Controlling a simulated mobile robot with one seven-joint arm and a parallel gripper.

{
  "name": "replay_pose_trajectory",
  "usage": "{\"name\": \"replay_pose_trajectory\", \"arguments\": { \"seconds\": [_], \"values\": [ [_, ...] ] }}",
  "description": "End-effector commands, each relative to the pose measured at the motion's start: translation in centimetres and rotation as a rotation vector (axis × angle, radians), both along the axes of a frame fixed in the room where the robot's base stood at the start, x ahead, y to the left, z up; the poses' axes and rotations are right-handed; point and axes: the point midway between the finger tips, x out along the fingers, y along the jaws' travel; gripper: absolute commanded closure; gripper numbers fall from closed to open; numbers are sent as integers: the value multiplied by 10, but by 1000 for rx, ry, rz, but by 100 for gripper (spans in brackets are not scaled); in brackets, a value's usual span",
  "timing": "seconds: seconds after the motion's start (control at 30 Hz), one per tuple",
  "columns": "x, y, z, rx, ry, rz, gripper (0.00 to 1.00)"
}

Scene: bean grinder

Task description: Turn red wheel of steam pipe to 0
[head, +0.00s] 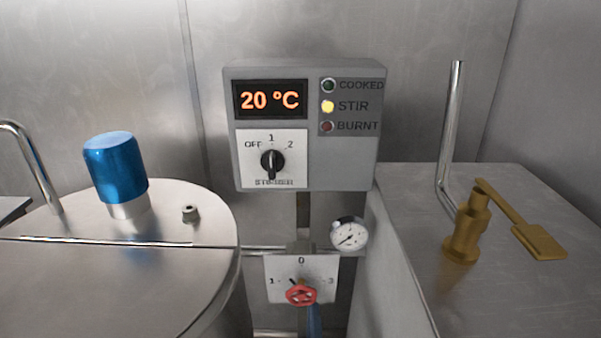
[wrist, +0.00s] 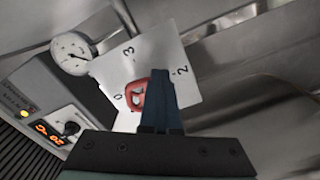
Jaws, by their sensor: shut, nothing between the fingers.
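The red wheel (head: 301,292) sits on a white dial plate (head: 275,267) on the steam pipe, low in the middle of the head view. The plate reads 1 at left, 0 at top and 3 at right. A small dark mark shows at the wheel's upper left; I cannot tell its exact setting. In the wrist view the red wheel (wrist: 138,94) is partly hidden behind my gripper (wrist: 161,84), whose blue fingers are shut and empty. In the head view my gripper (head: 314,318) shows just below the wheel. I cannot tell if it touches the wheel.
A grey control box (head: 350,160) reading 20 °C hangs above, with its STIR light lit yellow. A round gauge (head: 348,234) sits above right of the dial plate. A steel kettle (head: 110,285) stands left, and a steel cabinet (head: 420,210) with a brass lever (head: 470,235) stands right.

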Motion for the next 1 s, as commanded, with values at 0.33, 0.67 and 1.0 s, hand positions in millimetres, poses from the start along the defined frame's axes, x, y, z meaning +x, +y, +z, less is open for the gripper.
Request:
{"name": "replay_pose_trajectory", "arguments": {
  "seconds": [0.33,0.67,1.0],
  "values": [
    [2,9,7,-2,-17,18,100],
    [3,6,3,-2,-17,16,100],
    [-18,2,-3,0,-10,11,100]
  ]
}}
